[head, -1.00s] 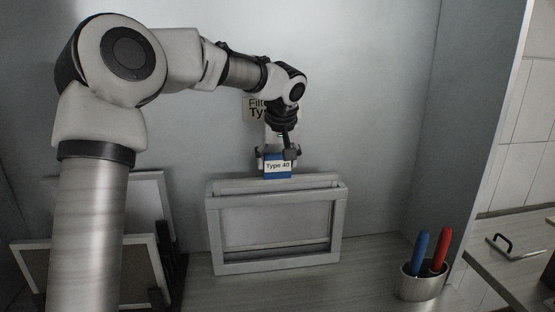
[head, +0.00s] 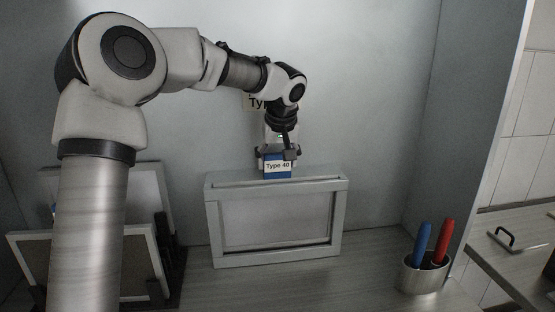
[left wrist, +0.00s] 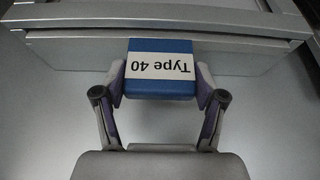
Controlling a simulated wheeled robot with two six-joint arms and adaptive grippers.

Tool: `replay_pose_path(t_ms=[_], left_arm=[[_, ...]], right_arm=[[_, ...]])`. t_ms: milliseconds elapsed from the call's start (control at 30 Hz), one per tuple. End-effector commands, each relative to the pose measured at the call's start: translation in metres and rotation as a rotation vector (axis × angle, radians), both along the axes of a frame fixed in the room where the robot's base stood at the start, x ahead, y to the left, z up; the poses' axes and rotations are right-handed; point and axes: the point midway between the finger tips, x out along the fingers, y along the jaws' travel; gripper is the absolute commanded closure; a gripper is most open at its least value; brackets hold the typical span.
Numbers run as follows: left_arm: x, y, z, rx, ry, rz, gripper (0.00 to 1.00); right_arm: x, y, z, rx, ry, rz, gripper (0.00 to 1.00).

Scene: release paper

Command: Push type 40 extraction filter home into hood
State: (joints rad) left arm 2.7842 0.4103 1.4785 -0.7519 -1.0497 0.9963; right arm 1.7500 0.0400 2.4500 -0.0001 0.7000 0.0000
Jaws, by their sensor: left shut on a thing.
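The hood (head: 212,235) is a light grey upright frame with a window, standing on the worktop. The type 40 filter (head: 275,218) sits upright inside it, its grey panel showing through the window. Its top edge looks nearly level with the frame's top; a dark gap shows low in the window. Its blue tab (head: 277,174), labelled "Type 40", stands above the frame. My left gripper (head: 277,154) is above the hood, shut on the tab. In the left wrist view the fingers (left wrist: 160,84) flank the tab (left wrist: 160,87), its label upside down. My right gripper is not in view.
Other framed filters (head: 85,270) lean at the left, partly behind my left arm. A metal cup (head: 425,275) with a blue and a red pen stands at the right. A side wall (head: 470,120) bounds the right. The worktop between hood and cup is clear.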

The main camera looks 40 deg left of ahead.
Motion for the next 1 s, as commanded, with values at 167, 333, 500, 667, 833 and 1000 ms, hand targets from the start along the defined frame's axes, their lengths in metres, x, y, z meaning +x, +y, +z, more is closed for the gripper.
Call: replay_pose_path(t_ms=[167,333,500,667,833,1000], left_arm=[[0.000,0.000,-0.005,0.001,-0.001,0.000,0.99],[0.000,0.000,-0.009,0.001,-0.001,0.000,0.99],[0.000,0.000,-0.014,0.001,-0.001,0.000,0.99],[0.000,0.000,-0.018,0.001,-0.001,0.000,0.99],[0.000,0.000,-0.022,0.001,-0.001,0.000,0.99],[0.000,0.000,-0.023,0.001,-0.001,0.001,0.12]], right_arm=[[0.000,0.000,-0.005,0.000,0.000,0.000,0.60],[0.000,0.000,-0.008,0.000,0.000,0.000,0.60],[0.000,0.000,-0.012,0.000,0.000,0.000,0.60],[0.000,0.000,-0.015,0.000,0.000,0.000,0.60],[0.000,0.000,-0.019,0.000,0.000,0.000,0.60],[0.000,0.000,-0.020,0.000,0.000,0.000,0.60]])
